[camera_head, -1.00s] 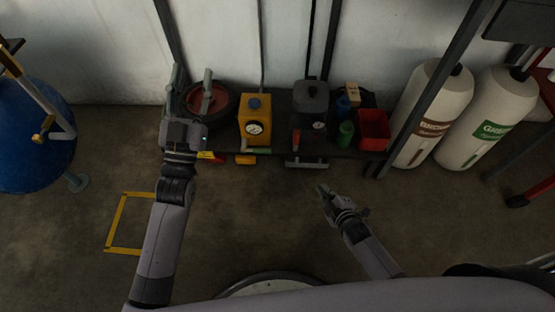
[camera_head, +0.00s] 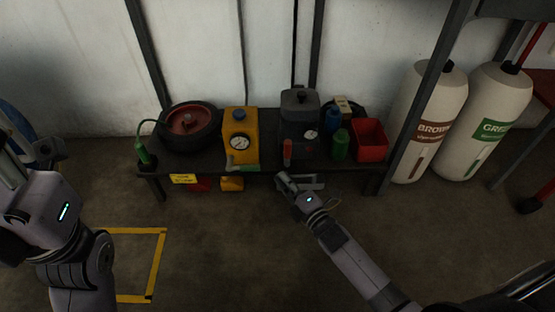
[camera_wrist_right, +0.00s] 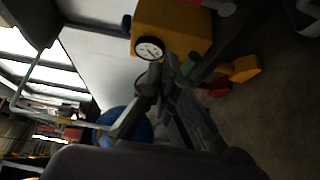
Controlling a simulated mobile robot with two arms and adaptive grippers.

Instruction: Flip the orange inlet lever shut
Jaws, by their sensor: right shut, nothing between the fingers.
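A short orange-red lever (camera_head: 287,150) stands upright at the front left of the dark grey unit (camera_head: 300,117), which has a gauge on the low bench. My right gripper (camera_head: 282,181) is shut and empty, in front of the bench edge below the lever. In the head view it looks apart from the lever. In the right wrist view the closed fingers (camera_wrist_right: 160,78) appear in front of the yellow unit's gauge; I cannot make out the lever there. My left gripper (camera_head: 30,158) is at the left edge, partly cut off, and its finger opening is unclear.
The yellow unit (camera_head: 240,135) with a green-ended handle (camera_head: 240,168) stands left of the grey unit. A wheel (camera_head: 187,127), green bottle (camera_head: 340,145) and red bin (camera_head: 369,140) share the bench (camera_head: 270,177). Gas cylinders (camera_head: 425,125) stand right.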

